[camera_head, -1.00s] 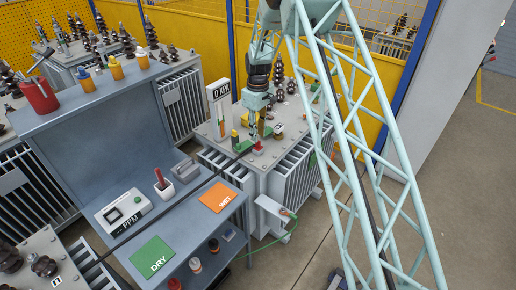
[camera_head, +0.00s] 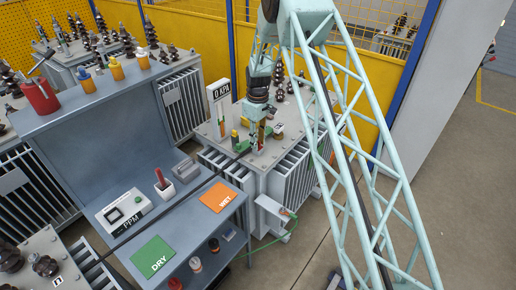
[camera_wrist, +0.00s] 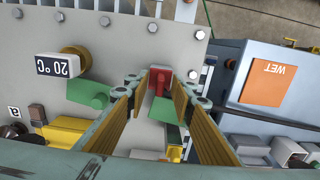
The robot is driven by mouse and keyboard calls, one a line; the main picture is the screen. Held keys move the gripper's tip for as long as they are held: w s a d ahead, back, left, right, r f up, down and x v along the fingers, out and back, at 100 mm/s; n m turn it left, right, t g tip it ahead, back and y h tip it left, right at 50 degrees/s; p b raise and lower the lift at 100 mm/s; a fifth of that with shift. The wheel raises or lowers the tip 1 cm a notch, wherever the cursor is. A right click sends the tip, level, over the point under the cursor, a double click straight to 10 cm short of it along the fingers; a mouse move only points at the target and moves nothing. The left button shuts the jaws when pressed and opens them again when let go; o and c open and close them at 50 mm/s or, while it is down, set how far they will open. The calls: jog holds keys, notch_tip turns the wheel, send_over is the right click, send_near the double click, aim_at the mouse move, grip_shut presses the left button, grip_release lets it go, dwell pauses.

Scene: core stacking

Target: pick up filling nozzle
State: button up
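My gripper (camera_head: 257,146) points down over the top of the grey transformer (camera_head: 283,165). In the wrist view its two yellow-padded fingers (camera_wrist: 161,95) are apart. A red fitting (camera_wrist: 160,76) shows in the gap between the fingertips, with a green part (camera_wrist: 168,108) just below it in the picture. I cannot tell whether the fingers touch the red fitting. I cannot clearly tell which part is the filling nozzle.
A 20 °C gauge (camera_wrist: 58,66) and a green valve (camera_wrist: 88,93) lie left of the fingers. A grey bench (camera_head: 185,215) with WET (camera_head: 218,197) and DRY (camera_head: 153,258) cards stands beside the transformer.

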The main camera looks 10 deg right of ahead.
jog(key=shift+c, duration=0.5)
grip_shut()
jog(key=shift+r, duration=0.1)
jog(key=shift+r, duration=1.75)
jog(key=s+a+b, duration=0.1)
jog(key=s+a, duration=0.2)
jog(key=s, duration=0.4)
jog(key=s+a+r+b, duration=0.1)
jog(key=s+a, duration=0.3)
jog(key=s, duration=0.3)
jog(key=shift+s+r, duration=0.15)
jog(key=shift+r, duration=0.05)
